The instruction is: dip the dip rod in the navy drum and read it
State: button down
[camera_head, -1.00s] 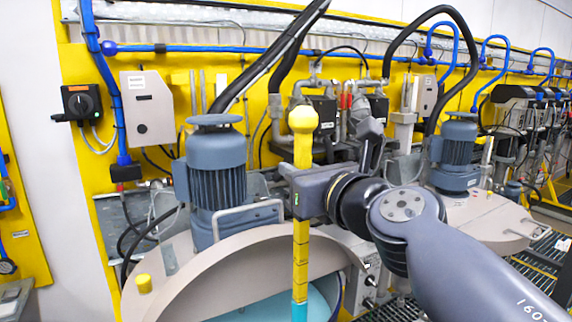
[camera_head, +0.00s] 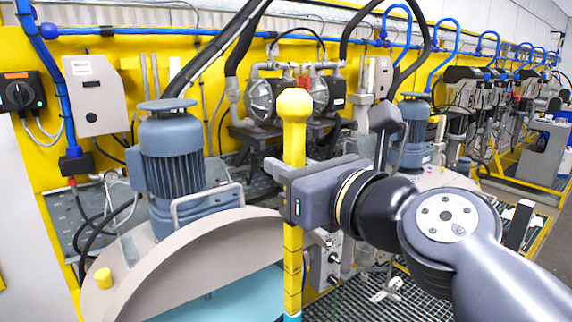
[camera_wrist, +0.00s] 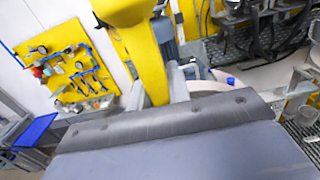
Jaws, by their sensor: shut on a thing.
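The dip rod (camera_head: 293,145) is a yellow upright rod with a rounded knob on top. My gripper (camera_head: 290,180) is shut on it below the knob. The rod turns teal near the picture's bottom edge, and its lower end is out of view. In the wrist view the rod (camera_wrist: 146,62) stands large between the grey fingers (camera_wrist: 180,85). A drum with a beige top (camera_head: 125,270) and a raised curved lid stands at lower left, with a teal surface (camera_head: 235,300) inside. The rod is at the right edge of this surface; I cannot tell whether it is inside. The drum's body colour is hidden.
A blue-grey motor (camera_head: 172,165) with a handle rail stands on the drum top. A second motor (camera_head: 412,130) stands behind my arm. Pumps (camera_head: 270,98) and hoses line the yellow wall. Grating floor (camera_head: 350,300) lies to the right. A tool board (camera_wrist: 70,70) shows in the wrist view.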

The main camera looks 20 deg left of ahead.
jog(key=s+d+f+b, duration=0.5)
jog(key=d, duration=0.1)
jog(key=shift+f, duration=0.4)
jog(key=shift+w, duration=0.1)
dwell(1.1)
